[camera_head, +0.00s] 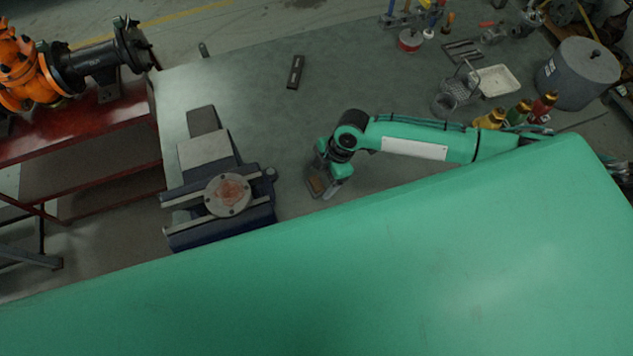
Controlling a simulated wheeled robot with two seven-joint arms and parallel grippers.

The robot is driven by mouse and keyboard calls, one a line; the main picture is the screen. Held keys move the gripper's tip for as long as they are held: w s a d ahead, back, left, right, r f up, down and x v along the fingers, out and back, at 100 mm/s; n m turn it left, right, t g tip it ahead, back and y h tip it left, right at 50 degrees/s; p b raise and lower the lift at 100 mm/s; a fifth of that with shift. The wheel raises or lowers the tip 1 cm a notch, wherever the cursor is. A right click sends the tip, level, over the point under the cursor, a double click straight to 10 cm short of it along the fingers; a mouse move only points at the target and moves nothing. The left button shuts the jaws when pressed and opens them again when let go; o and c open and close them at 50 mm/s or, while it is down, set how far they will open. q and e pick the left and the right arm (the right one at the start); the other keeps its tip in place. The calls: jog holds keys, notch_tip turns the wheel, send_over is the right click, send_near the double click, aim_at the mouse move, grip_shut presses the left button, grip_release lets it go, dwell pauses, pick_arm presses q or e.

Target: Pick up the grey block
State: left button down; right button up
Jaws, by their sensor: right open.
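My right gripper (325,187) is over the workbench right of the vise, pointing down, with its fingers open. A small brownish-grey block (316,184) shows at its fingertips, partly hidden by the gripper. I cannot tell whether the fingers touch it. It may be the grey block, but its colour is hard to judge. A dark grey bar (296,72) lies apart near the bench's back edge. My left gripper is not in view.
A blue and grey vise (222,218) holds a round flange (228,194). A wire basket (457,90), white tray (495,80), bottles and a grey drum (578,75) stand on the right. The bench middle (250,110) is clear. My green body hides the front.

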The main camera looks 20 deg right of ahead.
aim_at(317, 182)
jog(key=shift+p+x, duration=0.35)
jog(key=shift+x, duration=0.7)
jog(key=shift+a+f, duration=0.35)
jog(key=shift+f, duration=0.15)
jog(key=c, duration=1.1)
jog(key=shift+r, duration=0.1)
notch_tip(317, 182, up, 20)
jog(key=b, duration=0.4)
